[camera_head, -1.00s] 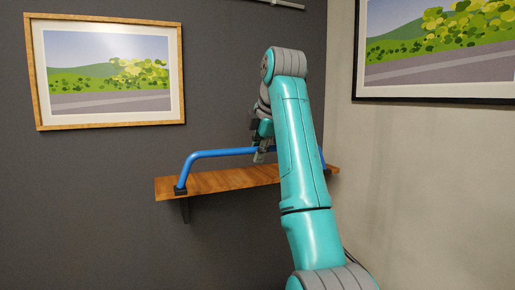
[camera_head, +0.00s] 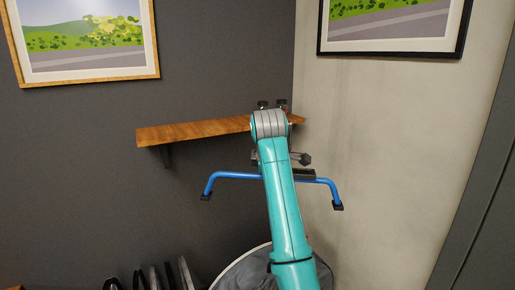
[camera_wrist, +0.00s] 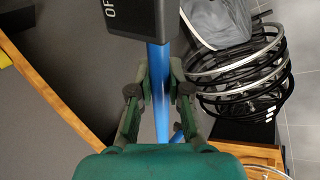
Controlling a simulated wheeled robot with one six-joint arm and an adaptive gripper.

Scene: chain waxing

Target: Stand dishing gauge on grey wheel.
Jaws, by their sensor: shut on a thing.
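The dishing gauge is a blue bent bar (camera_head: 232,176) with black end feet and a black middle block. It hangs in the air in front of and below the shelf in the head view. In the wrist view my gripper (camera_wrist: 160,90) is shut on the blue bar (camera_wrist: 160,68), beside the black lettered block (camera_wrist: 140,16). In the head view my arm hides the grip. Several wheels (camera_wrist: 245,70) stand close together at the right of the wrist view, with light grey and black rims. I cannot tell which one is the grey wheel.
A wooden shelf (camera_head: 190,131) is on the dark wall, with small dark objects near its right end. A round container (camera_head: 235,268) with grey material stands low in front. Wheel edges (camera_head: 186,273) show at bottom left. A pale wall is to the right.

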